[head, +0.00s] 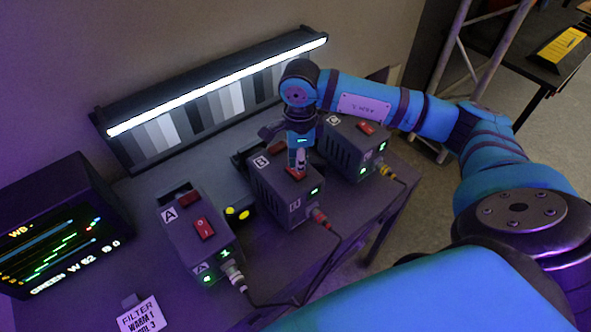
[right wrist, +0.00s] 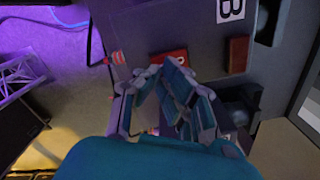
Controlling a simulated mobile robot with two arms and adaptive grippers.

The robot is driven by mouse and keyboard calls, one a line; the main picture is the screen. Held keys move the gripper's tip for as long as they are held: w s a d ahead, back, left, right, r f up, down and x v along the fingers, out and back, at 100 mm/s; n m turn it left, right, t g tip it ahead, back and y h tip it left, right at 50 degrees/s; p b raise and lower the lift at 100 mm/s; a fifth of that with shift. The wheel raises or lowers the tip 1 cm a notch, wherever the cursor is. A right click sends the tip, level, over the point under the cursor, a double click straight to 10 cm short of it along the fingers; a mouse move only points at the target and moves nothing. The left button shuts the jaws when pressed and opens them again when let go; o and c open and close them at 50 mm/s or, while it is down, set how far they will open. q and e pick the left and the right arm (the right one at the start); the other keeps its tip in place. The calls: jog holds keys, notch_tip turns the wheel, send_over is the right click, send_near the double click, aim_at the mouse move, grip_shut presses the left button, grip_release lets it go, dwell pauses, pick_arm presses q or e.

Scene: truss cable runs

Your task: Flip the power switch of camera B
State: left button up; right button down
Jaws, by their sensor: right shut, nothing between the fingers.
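Camera B (head: 283,203) is a dark grey box with a white "B" label, in the middle of the table between cameras A and C. Its red power switch (head: 295,174) is on the top face, partly hidden by my gripper; part of it also shows in the right wrist view (right wrist: 168,57). My right gripper (head: 299,162) points down over this switch, shut and empty, with its fingertips (right wrist: 165,76) at or very close to it. I cannot tell whether they touch, or which way the switch is tipped. My left gripper is not in view.
Camera A (head: 185,238), with a red switch (head: 204,228), stands left; camera C (head: 350,155) stands right. Cables leave the boxes toward the front. A lit chart bar (head: 215,90) stands behind, a monitor (head: 60,230) at the left. A filter card (head: 140,314) lies in front.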

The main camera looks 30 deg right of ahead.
aim_at(299, 174)
jog(key=shift+f+b, duration=1.3)
jog(key=shift+f, duration=0.05)
dwell(1.0)
jog(key=shift+r, duration=0.15)
jog(key=shift+r+p, duration=0.5)
jog(key=shift+r, duration=0.05)
jog(key=shift+r+p, duration=1.4)
jog(key=shift+r, duration=1.5)
jog(key=shift+f, duration=0.1)
